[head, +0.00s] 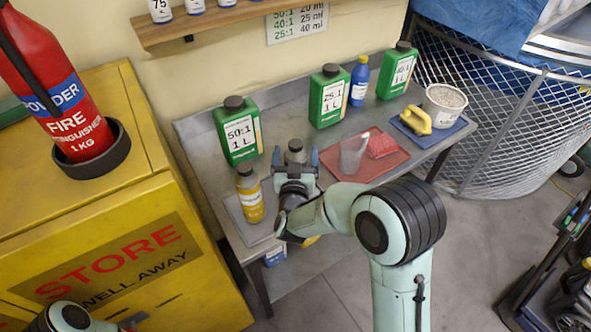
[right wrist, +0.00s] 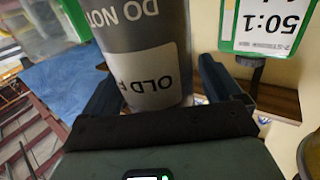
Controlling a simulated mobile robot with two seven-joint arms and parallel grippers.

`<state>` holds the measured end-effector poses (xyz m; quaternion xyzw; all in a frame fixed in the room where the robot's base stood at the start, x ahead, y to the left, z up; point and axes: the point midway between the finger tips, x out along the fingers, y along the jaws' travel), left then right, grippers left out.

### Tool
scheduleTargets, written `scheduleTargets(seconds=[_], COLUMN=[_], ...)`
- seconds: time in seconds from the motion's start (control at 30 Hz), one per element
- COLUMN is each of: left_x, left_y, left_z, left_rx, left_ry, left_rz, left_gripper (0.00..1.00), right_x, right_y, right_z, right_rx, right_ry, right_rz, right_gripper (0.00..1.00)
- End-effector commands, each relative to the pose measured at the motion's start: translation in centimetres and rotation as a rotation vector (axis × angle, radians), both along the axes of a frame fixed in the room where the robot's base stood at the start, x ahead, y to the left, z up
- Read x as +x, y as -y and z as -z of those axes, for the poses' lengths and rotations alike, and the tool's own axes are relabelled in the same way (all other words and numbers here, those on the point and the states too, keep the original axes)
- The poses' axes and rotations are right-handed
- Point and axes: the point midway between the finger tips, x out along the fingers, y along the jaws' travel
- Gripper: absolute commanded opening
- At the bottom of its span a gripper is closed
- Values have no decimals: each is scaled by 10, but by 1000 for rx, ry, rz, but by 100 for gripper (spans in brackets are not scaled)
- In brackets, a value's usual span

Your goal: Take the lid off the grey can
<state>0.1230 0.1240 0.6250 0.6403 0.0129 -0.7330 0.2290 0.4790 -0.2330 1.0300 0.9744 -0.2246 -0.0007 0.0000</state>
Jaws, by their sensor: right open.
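The grey can (head: 296,157) stands on the metal bench, with its dark lid (head: 295,145) on top. My right gripper (head: 295,168) is open at the can, with a finger on each side. In the right wrist view the can (right wrist: 146,45) appears upside down between the fingers of my right gripper (right wrist: 165,85). Its white label reads "OLD F" and further letters are cut off. The lid is hidden in that view, and I cannot tell whether the fingers touch the can.
A yellow bottle (head: 249,195) stands close left of my right gripper. A green 50:1 jug (head: 238,130) is behind it. A red mat (head: 395,163) with a clear cup (head: 353,155) lies to the right. A shelf (head: 215,24) hangs above the bench.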

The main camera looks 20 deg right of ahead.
Motion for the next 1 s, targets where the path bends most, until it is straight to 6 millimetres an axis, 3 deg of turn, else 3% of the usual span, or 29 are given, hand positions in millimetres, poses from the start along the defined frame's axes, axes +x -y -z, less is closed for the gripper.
scheduleTargets(seconds=[0.27, 0.5, 0.57, 0.83, 1.0], left_x=[0, 0, 0, 1, 2], left_y=[0, 0, 0, 0, 0], left_z=[-1, -1, -1, -1, -4], left_rx=[0, 0, 0, 0, 0], left_ry=[0, 0, 0, 1, 2], left_rz=[0, 0, 0, 0, 0], left_gripper=[40, 40, 40, 40, 40], right_x=[4, 4, 4, 4, 4], right_y=[3, 2, 2, 2, 2], right_z=[1, 1, 0, -3, -21], right_rx=[0, 0, 0, 0, 3], right_ry=[0, 0, 1, 2, 6], right_rz=[1, 1, 1, 1, 1], right_gripper=[92, 17, 7, 7, 7])
